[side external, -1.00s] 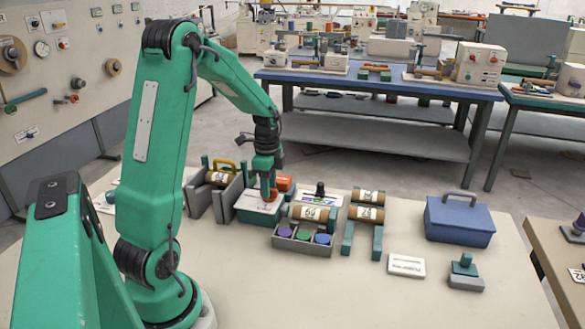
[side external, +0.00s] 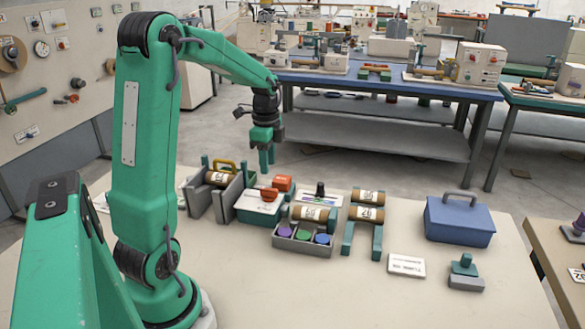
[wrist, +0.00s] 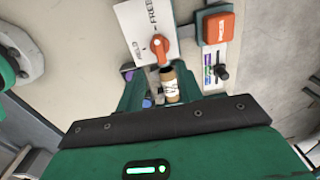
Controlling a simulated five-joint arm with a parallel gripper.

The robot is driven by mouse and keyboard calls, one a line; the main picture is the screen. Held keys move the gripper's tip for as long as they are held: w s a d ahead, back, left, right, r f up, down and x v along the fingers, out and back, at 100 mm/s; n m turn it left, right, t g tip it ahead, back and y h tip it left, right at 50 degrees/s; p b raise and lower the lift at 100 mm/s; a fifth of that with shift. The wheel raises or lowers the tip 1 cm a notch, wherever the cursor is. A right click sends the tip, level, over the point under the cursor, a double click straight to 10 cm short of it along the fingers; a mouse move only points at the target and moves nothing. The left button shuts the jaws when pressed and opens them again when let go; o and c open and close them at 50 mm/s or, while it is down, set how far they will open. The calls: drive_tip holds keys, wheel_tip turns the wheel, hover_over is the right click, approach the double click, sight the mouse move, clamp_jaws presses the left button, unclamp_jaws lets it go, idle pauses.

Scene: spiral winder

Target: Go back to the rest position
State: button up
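My gripper (side external: 266,158) hangs in the air above the green-and-white box (side external: 258,207), pointing down, clear of it. Its fingers are apart with nothing between them. In the wrist view the knob (wrist: 160,48) sits on a white plate (wrist: 138,22) lettered in black, seen past the fingers. The orange button (wrist: 218,27) is right of it. My arm is bent over the table, elbow high.
A grey rack (side external: 212,197) holds a brown tube left of the box. A grey tray (side external: 301,242) of coloured discs, labelled tubes (side external: 367,213) on green supports, a blue case (side external: 459,219) and a white card (side external: 406,266) stand to the right.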

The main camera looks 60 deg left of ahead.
drive_tip(key=shift+d+r, duration=0.25)
drive_tip(key=shift+d, duration=0.1)
drive_tip(key=s+d+r+n+t, duration=0.2)
drive_tip(key=s+d+n, duration=0.1)
drive_tip(key=d, duration=0.4)
drive_tip(key=s+d+r+n+t, duration=0.1)
drive_tip(key=s+d+r+n, duration=0.2)
drive_tip(key=d, duration=0.5)
drive_tip(key=s+d+r+n+t, duration=0.2)
drive_tip(key=s+d+n, duration=0.1)
drive_tip(key=s+d, duration=0.2)
drive_tip(key=shift+s+d+r+t, duration=0.15)
drive_tip(key=shift+d+r+t, duration=0.2)
drive_tip(key=shift+d, duration=0.9)
